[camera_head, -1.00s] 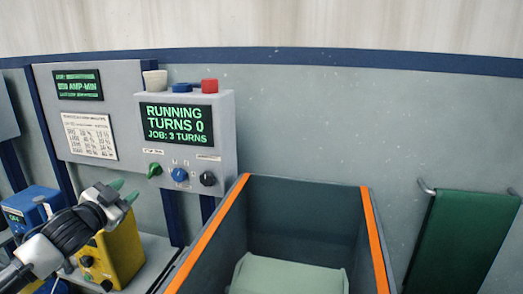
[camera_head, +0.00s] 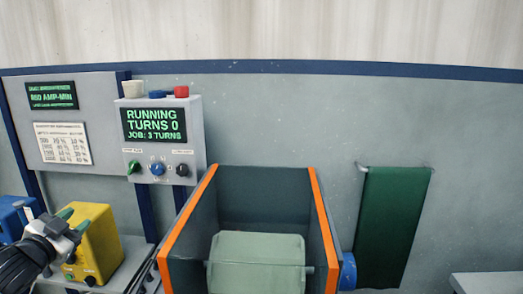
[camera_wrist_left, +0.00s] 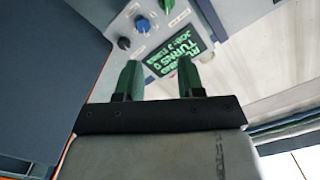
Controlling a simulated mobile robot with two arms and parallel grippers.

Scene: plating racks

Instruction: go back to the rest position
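My left gripper (camera_head: 62,222) is at the lower left of the head view, in front of the yellow box and below the control box. Its green-tipped fingers are apart with nothing between them; they also show open in the left wrist view (camera_wrist_left: 158,82). The grey control box (camera_head: 163,145) hangs on the wall; its screen reads "RUNNING, TURNS 0, JOB: 3 TURNS". The control box also shows beyond the fingers in the left wrist view (camera_wrist_left: 150,30). My right gripper is in neither view.
An orange-edged tank (camera_head: 328,235) holds a pale green barrel (camera_head: 257,262) at the lower middle. A yellow box (camera_head: 100,245) and a blue box (camera_head: 12,218) stand at the left. A green cloth (camera_head: 390,225) hangs on a rail at the right.

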